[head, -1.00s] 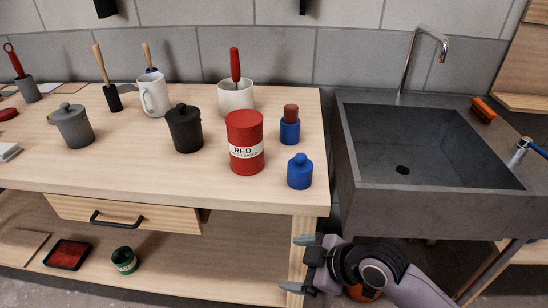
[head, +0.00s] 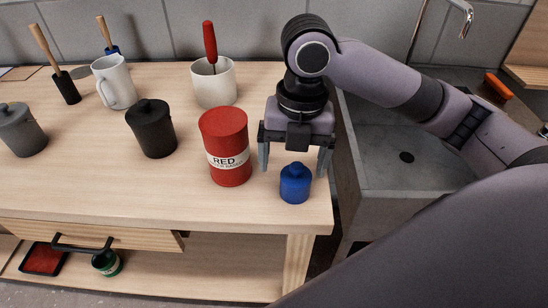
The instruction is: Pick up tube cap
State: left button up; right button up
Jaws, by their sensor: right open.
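No part is plainly marked as the tube cap. The small blue tube with a red top, seen earlier, is hidden behind my right gripper. My right gripper (head: 294,168) points down over the right end of the workbench, its fingers spread. A small blue lidded pot (head: 295,186) stands upright near the front edge. In the picture its knob shows between the two fingertips, but I cannot tell whether the fingers are around it or behind it. Nothing is visibly held. My left gripper is not in view.
A red can (head: 225,148) labelled RED stands close left of my right gripper. A white pot (head: 213,88) with a red-handled tool is behind it. A black lidded jar (head: 151,130) is further left. The grey sink (head: 395,155) lies to the right.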

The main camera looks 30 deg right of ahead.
aim_at(296, 175)
jog(key=shift+w+d+r, duration=0.25)
jog(key=shift+d+r, duration=0.1)
jog(key=shift+r, duration=0.05)
jog(key=shift+w+d+n+h, duration=0.15)
jog(key=shift+n+h, duration=0.15)
jog(key=f, duration=0.7)
jog(key=shift+s+d, duration=0.1)
jog(key=shift+s, duration=0.1)
jog(key=shift+c, duration=0.3)
jog(key=c, duration=1)
